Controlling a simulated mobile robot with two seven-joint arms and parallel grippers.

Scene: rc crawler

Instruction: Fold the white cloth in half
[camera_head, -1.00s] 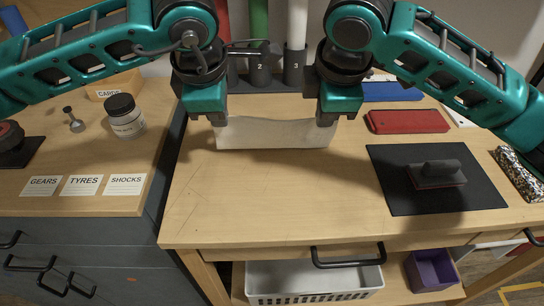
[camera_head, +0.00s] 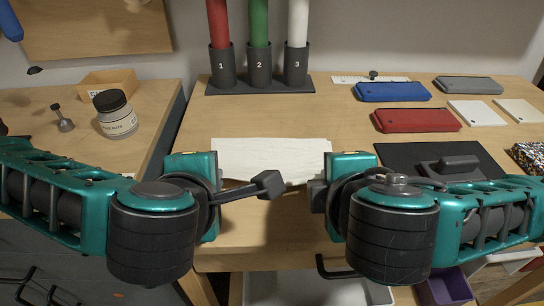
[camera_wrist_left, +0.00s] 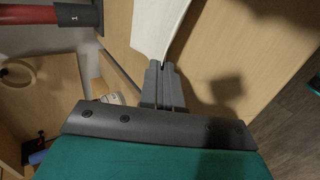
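The white cloth (camera_head: 270,150) is stretched between my two grippers over the wooden table in the head view. Its far edge is straight and its near edge dips a little. In the left wrist view, my left gripper (camera_wrist_left: 163,68) is shut on an edge of the cloth (camera_wrist_left: 157,25). In the head view, my left wrist hides the left fingertips. My right gripper (camera_head: 319,182) is at the cloth's near right corner and appears shut on it; its fingertips are mostly hidden. I cannot tell how much of the cloth touches the table.
A stand (camera_head: 260,85) with red, green and white tubes is behind the cloth. Blue (camera_head: 393,92) and red (camera_head: 416,120) cases and a black mat (camera_head: 400,155) lie to the right. A jar (camera_head: 117,117) stands on the left counter. Bare table lies between cloth and stand.

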